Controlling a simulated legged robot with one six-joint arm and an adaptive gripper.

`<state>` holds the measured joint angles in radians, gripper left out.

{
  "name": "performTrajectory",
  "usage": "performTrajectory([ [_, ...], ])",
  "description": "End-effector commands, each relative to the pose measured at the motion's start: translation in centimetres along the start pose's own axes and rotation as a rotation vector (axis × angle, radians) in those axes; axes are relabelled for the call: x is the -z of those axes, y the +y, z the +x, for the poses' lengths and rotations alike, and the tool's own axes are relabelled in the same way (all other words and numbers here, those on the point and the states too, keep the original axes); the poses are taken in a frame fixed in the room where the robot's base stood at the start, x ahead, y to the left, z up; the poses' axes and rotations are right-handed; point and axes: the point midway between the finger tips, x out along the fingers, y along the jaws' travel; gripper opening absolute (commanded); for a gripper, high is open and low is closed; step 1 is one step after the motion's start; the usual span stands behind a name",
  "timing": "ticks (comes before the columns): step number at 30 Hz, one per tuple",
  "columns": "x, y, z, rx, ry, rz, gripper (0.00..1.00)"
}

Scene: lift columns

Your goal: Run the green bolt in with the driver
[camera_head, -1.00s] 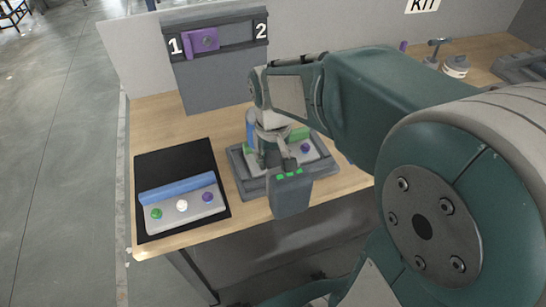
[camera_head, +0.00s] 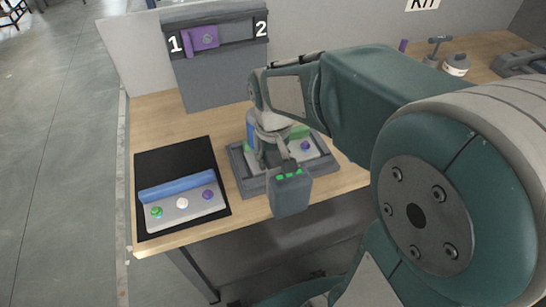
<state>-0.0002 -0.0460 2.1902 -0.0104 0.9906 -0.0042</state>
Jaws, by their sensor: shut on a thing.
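My gripper (camera_head: 279,160) is over the grey fixture tray on the bench and is shut on the driver (camera_head: 289,193), whose dark grey block with green lights hangs at the tray's front edge. The driver's working end is hidden. The grey tray (camera_head: 243,185) holds a light plate with a purple bolt (camera_head: 305,146) at its right and green parts at its back. A second plate (camera_head: 183,217) lies on the black mat at left, with a green bolt (camera_head: 157,212), a white one and a purple one. Which green bolt the driver meets cannot be seen.
A blue bar (camera_head: 177,189) lies along the plate on the black mat (camera_head: 175,162). A grey panel (camera_head: 212,75) marked 1 and 2 stands behind, with a purple slider (camera_head: 205,38) near 1. My arm covers the bench's right middle.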

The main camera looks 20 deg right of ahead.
Motion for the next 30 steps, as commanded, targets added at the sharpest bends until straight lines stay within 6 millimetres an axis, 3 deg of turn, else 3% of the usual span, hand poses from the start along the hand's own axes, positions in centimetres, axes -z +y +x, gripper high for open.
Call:
performTrajectory([
  [30,0.01,0.00,0.46,0.000,0.000,0.000,0.00],
])
